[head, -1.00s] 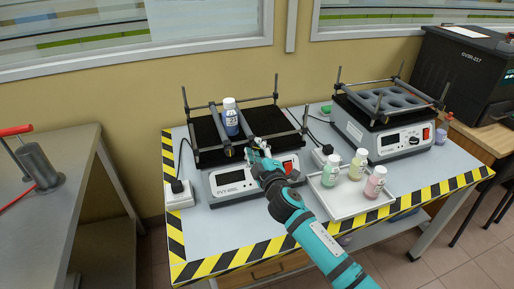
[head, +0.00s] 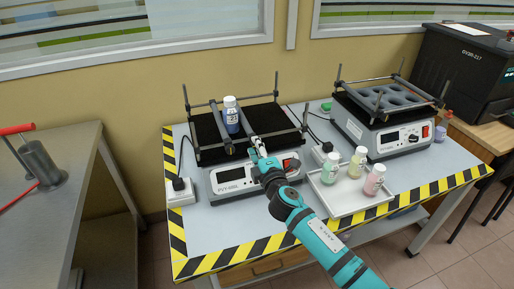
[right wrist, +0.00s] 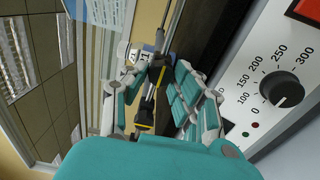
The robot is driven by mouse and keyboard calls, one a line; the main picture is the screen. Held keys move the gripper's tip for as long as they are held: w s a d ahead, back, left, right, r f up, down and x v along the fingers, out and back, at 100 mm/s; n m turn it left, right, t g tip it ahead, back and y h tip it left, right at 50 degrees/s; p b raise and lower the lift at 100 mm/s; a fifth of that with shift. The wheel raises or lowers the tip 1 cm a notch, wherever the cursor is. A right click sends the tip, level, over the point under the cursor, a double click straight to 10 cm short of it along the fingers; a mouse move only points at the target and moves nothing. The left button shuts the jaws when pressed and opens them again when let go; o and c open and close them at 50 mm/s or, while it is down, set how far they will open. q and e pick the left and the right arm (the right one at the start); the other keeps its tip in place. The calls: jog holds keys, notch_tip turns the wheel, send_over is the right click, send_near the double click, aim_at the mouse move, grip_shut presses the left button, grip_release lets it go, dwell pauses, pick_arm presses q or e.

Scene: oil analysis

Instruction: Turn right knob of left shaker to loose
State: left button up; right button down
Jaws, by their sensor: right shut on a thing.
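The left shaker (head: 230,184) stands on the table with a black platform and clamp bars. A blue bottle (head: 232,122) is held between the bars. My right gripper (head: 256,148) is at the front end of the right bar and covers the right knob there. In the right wrist view, the gripper's teal fingers (right wrist: 157,97) are shut around the dark right knob with a yellow end (right wrist: 141,124). The left knob (head: 228,149) is free, to the left of the gripper. My left gripper is in no view.
A white tray (head: 334,206) with several small bottles stands to the right of my right arm. A second shaker (head: 398,139) stands behind it. The left shaker's dial (right wrist: 288,88) is close beside the gripper. A power socket box (head: 180,191) is at the left.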

dwell(0.3)
jog(key=c, duration=1)
grip_release()
jog(key=shift+c, duration=0.2)
jog(key=shift+s, duration=0.15)
jog(key=v, duration=1.1)
jog(key=shift+s+d, duration=0.2)
jog(key=shift+s, duration=0.15)
